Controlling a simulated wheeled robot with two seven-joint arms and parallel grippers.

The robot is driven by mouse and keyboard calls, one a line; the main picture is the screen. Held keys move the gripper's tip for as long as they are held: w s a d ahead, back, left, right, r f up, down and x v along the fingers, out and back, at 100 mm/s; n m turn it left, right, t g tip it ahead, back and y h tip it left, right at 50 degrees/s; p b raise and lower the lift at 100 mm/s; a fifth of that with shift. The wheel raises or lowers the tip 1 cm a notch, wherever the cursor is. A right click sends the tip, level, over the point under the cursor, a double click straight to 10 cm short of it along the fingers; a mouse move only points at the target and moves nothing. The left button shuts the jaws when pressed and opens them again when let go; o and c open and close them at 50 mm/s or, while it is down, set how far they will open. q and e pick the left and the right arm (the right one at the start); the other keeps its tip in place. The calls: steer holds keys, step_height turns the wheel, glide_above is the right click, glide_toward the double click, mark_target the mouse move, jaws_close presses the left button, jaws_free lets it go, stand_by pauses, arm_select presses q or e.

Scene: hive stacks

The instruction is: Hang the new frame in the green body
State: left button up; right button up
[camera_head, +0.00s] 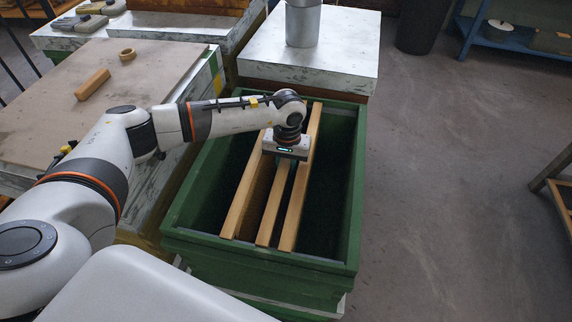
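The green body (346,215) is an open-topped green box in the middle of the view. Three frames show as light wooden top bars running lengthwise in it: a left one (243,204), a middle one (269,217) and a right one (297,204). Dark gaps lie along both side walls. My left gripper (285,163) points down over the far part of the middle bar, between the outer two. Its fingertips are mostly hidden, so I cannot tell whether they are closed on that bar. Which frame is the new one does not show. My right gripper is out of view.
A white-topped hive (345,55) with a grey metal cylinder (303,25) stands behind the green body. A board-topped stack (40,125) at left carries a wooden block (92,84) and a ring (127,54). Open floor (455,200) lies to the right.

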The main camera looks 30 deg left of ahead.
arm_select(q)
steer(key=o, duration=1.1)
